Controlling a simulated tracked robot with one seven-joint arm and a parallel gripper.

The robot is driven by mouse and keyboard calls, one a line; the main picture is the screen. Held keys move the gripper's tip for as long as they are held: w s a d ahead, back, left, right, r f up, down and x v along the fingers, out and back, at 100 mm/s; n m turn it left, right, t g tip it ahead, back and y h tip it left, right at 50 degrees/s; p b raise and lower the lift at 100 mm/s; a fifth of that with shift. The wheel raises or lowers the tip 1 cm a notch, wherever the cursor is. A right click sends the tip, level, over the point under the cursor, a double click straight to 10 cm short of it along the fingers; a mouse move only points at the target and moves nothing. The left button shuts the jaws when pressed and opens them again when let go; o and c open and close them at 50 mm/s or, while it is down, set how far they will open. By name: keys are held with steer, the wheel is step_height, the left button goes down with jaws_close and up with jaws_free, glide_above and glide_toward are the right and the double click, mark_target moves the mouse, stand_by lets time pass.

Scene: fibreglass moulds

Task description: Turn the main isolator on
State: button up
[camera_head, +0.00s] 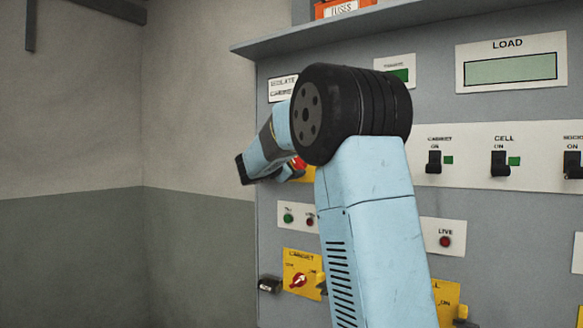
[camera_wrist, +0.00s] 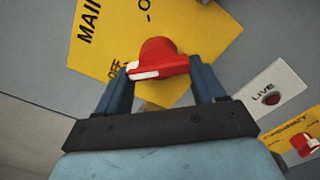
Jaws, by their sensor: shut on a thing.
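The main isolator is a red rotary knob (camera_wrist: 158,55) with a white mark, on a yellow plate (camera_wrist: 95,35) lettered MAIN. In the wrist view its white mark lies on the side toward the word OFF; the other position's label is only partly legible. My gripper (camera_wrist: 165,76) has one blue finger on each side of the knob and is shut on it. In the head view my arm covers most of the plate, and only a bit of the red knob (camera_head: 298,163) shows beside my gripper.
Below is a yellow cabinet plate with a smaller red knob (camera_head: 299,280). A live lamp (camera_head: 445,241) sits to the right. Black switches (camera_head: 434,162) line the panel on the right, under a load display (camera_head: 511,70). A shelf (camera_head: 330,37) juts out above. The wall at left is bare.

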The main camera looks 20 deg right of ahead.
steer(key=m, duration=0.3)
steer(key=shift+d+m, duration=0.15)
steer(key=shift+m, duration=0.25)
steer(key=m, duration=0.4)
steer(key=shift+m, duration=0.3)
steer(key=m, duration=0.4)
steer(key=shift+r+m, duration=0.1)
steer(key=shift+m, duration=0.2)
steer(key=shift+s+r+m, duration=0.1)
steer(key=shift+r+m, duration=0.05)
steer(key=shift+m, duration=1.95)
steer(key=shift+r, duration=0.1)
steer(key=o, duration=1)
steer(key=shift+o, duration=0.2)
